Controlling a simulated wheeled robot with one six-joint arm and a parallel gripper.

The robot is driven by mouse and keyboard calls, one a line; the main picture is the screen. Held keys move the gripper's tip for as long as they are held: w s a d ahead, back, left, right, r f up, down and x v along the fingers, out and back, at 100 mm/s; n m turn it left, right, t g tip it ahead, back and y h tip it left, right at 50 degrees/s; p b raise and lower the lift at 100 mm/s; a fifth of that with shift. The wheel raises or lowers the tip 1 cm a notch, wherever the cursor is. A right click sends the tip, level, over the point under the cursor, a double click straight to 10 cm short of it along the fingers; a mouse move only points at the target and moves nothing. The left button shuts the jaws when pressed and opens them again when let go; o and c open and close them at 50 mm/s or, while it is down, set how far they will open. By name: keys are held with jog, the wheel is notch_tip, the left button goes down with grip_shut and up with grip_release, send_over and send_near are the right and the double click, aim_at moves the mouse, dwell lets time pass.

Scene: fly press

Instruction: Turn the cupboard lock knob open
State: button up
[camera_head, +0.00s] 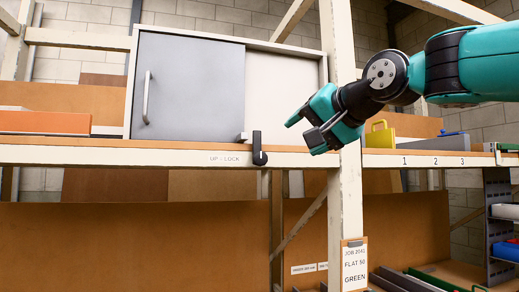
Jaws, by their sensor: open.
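The cupboard (285,95) is a light box with a grey sliding door (190,90) over its left part. The lock knob (257,146) is a small black lever on the shelf's front edge, below the door's right edge. Its arm stands upright above a rounded lower end. A label (231,159) left of it reads "UP - LOCK". A small grey block sits just behind the lever's upper left. My gripper (303,137) is open and empty, to the right of the knob and apart from it, in front of the cupboard's lower right corner.
A white upright post (343,200) stands just right of the knob, behind my gripper. An orange box (45,122) lies on the shelf at left. A yellow handled item (380,134) stands at right. The space before the knob looks clear.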

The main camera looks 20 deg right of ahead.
aim_at(261, 158)
jog(key=p+x, duration=0.2)
jog(key=x, duration=0.3)
jog(key=p+x, duration=0.2)
jog(key=x, duration=0.4)
jog(key=p+x, duration=0.2)
jog(key=x, duration=0.4)
jog(key=shift+w+d+r, duration=0.15)
jog(key=shift+w+r, duration=0.1)
jog(key=shift+c, duration=0.2)
